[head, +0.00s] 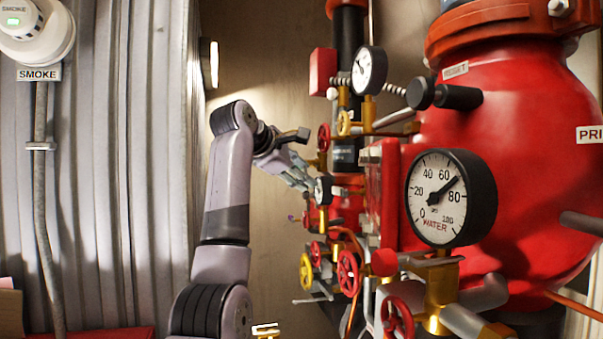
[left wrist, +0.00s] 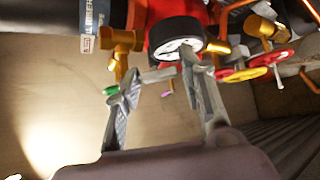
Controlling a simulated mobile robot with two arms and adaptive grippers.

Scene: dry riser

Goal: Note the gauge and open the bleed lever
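The large WATER gauge (head: 450,198) faces me at the right in the head view; its needle points between 60 and 80. A smaller gauge (head: 370,70) sits higher, and another small gauge (head: 322,190) is beside my left gripper (head: 295,172). In the left wrist view that small gauge (left wrist: 178,35) overlaps the right finger's tip; I cannot tell if they touch. My left gripper's fingers (left wrist: 158,72) are apart, with nothing visible held between them. A small pink-purple handle (head: 292,218) shows below the gripper; I cannot tell whether it is the bleed lever. My right gripper is out of view.
A big red valve body (head: 520,150) fills the right side. Red and yellow handwheels (head: 347,272) and brass fittings crowd the pipework below the gripper. A corrugated wall (head: 120,170) with a smoke detector (head: 38,35) is at left. Bare wall lies behind my left arm.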

